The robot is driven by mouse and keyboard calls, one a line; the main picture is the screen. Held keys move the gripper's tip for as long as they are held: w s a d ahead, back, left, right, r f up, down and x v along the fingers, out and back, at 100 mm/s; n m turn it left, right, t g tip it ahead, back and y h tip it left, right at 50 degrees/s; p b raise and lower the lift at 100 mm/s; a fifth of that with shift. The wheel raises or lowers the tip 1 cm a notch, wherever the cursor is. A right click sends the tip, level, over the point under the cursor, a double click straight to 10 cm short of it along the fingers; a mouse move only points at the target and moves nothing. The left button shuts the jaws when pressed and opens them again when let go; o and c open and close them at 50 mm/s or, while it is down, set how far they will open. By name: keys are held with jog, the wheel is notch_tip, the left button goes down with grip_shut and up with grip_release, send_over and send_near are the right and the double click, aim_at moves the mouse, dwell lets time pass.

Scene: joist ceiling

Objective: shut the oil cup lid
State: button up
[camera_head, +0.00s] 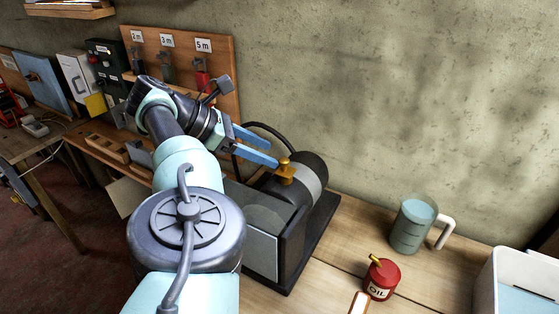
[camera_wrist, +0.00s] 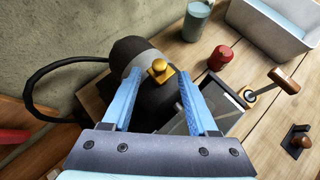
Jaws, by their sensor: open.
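The oil cup (camera_head: 286,172) is a small brass fitting on top of a dark motor with a grey band (camera_head: 308,178). In the wrist view the brass oil cup (camera_wrist: 159,70) shows beyond and between my fingertips. I cannot tell from these views how far its lid stands open. My gripper (camera_head: 273,148) has two blue fingers, spread apart with nothing between them, just left of the oil cup in the head view. In the wrist view my gripper (camera_wrist: 158,80) points toward the motor.
A red oil can (camera_head: 381,280), a measuring jug (camera_head: 411,228) and a white bin (camera_head: 520,285) stand on the bench to the right. A black cable (camera_wrist: 50,70) loops beside the motor. A wall board (camera_head: 185,65) with hooks is behind my arm.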

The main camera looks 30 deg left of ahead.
jog(key=b+v, duration=0.1)
jog(key=v, duration=0.5)
jog(key=shift+s+a, duration=0.25)
jog(key=shift+r, duration=0.1)
